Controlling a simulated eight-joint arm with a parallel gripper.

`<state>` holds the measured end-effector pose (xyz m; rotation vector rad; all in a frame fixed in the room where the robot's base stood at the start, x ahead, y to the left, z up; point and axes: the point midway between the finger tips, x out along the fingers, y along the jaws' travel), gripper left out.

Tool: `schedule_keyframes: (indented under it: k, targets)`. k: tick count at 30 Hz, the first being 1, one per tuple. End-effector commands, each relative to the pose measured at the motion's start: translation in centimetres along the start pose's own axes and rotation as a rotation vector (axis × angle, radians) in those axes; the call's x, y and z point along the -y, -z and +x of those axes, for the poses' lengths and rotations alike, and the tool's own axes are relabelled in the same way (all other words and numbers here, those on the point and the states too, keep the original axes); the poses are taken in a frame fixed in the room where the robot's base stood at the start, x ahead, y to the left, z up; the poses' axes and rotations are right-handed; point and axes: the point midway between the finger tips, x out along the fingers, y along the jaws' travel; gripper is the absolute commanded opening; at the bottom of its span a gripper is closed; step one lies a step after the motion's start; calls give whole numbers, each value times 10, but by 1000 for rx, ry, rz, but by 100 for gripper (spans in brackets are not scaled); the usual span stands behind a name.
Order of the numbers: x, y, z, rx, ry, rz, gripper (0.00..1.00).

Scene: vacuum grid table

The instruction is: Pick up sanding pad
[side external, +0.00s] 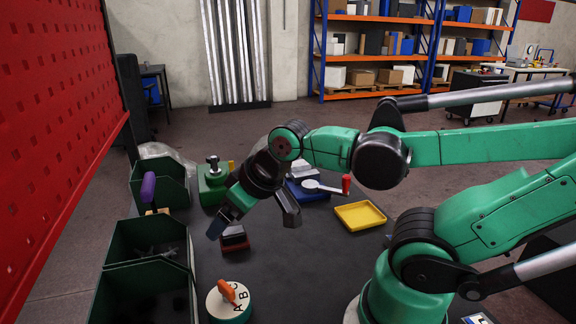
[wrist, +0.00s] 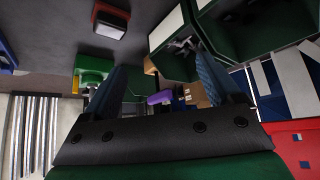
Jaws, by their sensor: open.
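A small block with a dark top and a red base, which looks like the sanding pad (side external: 234,242), lies on the dark table below my gripper (side external: 253,226). One finger hangs just above and left of it in the side view; the other is to its right. In the wrist view the block (wrist: 110,22) shows at the top, outside the gap between the fingers (wrist: 162,64), with a grey face and a red-brown rim. My gripper is open and empty, apart from the block.
Dark green bins (side external: 148,291) line the table's left side, one with a purple-handled tool (side external: 148,188). A green device (side external: 212,184) stands behind. A round lettered dial (side external: 229,303) is in front.

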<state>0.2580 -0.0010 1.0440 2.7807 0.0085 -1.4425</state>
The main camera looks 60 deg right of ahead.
Motion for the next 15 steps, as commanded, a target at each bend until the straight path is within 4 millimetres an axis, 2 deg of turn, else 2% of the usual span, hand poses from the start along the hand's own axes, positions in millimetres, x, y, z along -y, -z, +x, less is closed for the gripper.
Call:
schedule_keyframes:
  k: [5,10,15]
  targets:
    - [-14,9,10,75,13,-96,84]
    - [-41,18,34,183,95,-284,84]
    - [-70,17,64,230,226,-472,84]
